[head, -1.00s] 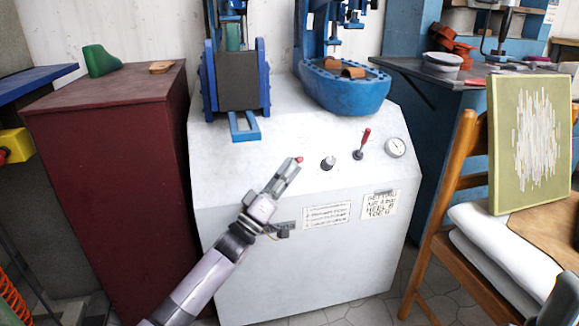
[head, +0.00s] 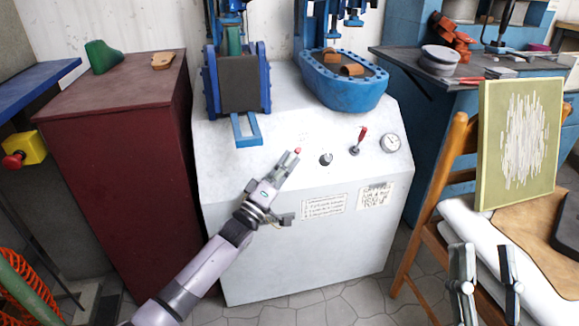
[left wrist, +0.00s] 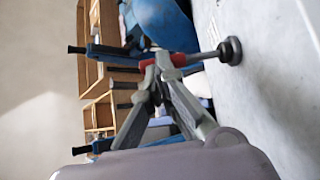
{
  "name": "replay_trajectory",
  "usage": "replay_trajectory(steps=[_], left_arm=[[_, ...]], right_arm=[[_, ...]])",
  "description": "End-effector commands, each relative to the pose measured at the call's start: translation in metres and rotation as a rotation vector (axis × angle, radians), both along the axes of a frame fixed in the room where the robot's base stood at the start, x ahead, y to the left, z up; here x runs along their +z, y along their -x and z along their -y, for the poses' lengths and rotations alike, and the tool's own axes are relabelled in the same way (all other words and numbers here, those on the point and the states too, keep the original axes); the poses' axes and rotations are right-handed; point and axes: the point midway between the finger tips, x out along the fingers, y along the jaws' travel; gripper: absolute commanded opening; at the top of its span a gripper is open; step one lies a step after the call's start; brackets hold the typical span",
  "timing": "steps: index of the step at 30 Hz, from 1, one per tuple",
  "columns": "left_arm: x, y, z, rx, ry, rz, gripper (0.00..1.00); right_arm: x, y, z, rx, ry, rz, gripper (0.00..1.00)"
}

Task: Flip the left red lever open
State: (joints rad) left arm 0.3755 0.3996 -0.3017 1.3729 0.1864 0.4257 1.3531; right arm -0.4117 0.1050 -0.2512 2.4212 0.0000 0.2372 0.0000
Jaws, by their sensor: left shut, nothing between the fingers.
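The left red lever shows only its red tip (head: 298,150) in the head view, just past my left fingertips; my gripper hides the rest. In the left wrist view its red handle (left wrist: 150,63) lies behind the fingertips, with a grey rod running to a round black base on the white panel. My left gripper (head: 290,159) is shut and empty at the handle; I cannot tell whether it touches. It also shows in the left wrist view (left wrist: 165,68). My right gripper (head: 486,262) is open and empty at lower right, before the chair.
A second red-handled lever (head: 360,139), a black knob (head: 326,159) and a gauge (head: 390,142) sit to the right on the white machine (head: 250,240). A blue frame (head: 246,130) juts out above left. A wooden chair (head: 440,190) holds a green-yellow panel (head: 520,142).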

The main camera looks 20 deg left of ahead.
Motion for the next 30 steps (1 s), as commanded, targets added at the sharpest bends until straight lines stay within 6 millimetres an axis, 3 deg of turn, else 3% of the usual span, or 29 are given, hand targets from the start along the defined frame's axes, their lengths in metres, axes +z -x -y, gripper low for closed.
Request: replay_trajectory(steps=[6,13,23,30], left_arm=[[0.007,-0.002,-0.001,0.000,0.031,-0.049,0.00],[0.011,-0.004,-0.003,0.000,0.063,-0.097,0.00],[0.003,0.002,-0.005,0.000,0.061,-0.094,0.00],[-0.016,0.042,-0.016,0.000,0.060,-0.097,0.00]], right_arm=[[-0.064,-0.033,0.001,-0.024,0.115,-0.410,0.40],[-0.143,-0.029,0.014,-0.048,0.222,-0.828,0.40],[-0.142,-0.030,0.012,-0.045,0.216,-0.802,0.40],[-0.142,-0.031,0.012,-0.045,0.215,-0.801,0.40]])
